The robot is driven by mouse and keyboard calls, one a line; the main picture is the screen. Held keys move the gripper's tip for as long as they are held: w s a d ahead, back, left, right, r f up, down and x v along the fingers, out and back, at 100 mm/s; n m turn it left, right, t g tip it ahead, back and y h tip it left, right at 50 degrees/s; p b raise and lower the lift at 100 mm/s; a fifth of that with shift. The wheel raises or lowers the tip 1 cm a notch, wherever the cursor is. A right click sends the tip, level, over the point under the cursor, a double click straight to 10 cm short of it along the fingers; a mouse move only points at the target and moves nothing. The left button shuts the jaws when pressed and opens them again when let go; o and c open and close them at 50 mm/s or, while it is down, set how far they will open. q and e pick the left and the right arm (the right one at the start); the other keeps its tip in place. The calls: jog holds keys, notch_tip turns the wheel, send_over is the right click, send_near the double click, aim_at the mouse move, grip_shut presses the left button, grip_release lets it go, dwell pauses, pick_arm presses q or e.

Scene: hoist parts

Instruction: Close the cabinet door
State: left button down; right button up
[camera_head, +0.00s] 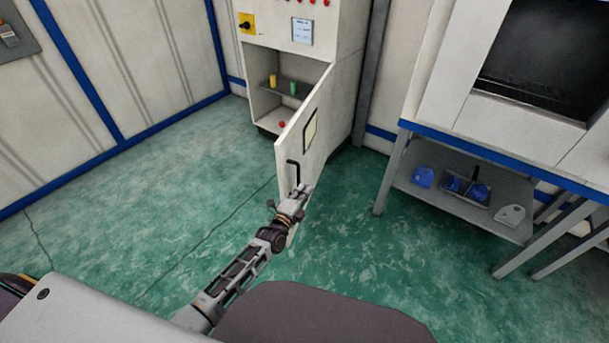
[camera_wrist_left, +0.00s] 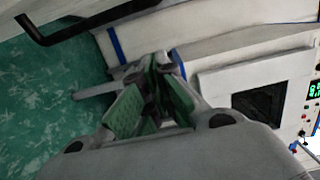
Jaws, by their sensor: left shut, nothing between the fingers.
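The white cabinet (camera_head: 342,78) stands at the back, and its lower compartment is open. Its door (camera_head: 311,135) is swung out toward me, with a black handle (camera_head: 293,175) near the free edge. My left gripper (camera_head: 304,189) is at the outer side of the door, close to the handle and near the free edge; I cannot tell if it touches the door. In the left wrist view the green-padded fingers (camera_wrist_left: 150,105) are together with nothing between them. The black handle also shows there at the upper left (camera_wrist_left: 45,38). My right gripper is not in view.
Inside the cabinet are a shelf with a yellow item (camera_head: 272,81) and a green item (camera_head: 293,88), and a red item (camera_head: 282,124) below. A bench (camera_head: 459,203) with blue containers stands on the right. The green floor (camera_head: 150,200) left of the door is mostly clear.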

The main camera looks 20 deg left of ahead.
pick_arm(q)
jog(key=shift+b+x, duration=1.15)
jog(key=shift+x, duration=3.45)
jog(key=a, duration=0.4)
jog(key=shift+s+b, duration=0.3)
jog(key=shift+s, duration=0.1)
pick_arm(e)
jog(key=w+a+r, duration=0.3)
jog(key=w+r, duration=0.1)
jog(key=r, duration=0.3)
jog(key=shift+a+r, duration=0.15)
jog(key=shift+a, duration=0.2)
pick_arm(q)
jog(key=shift+a, duration=0.2)
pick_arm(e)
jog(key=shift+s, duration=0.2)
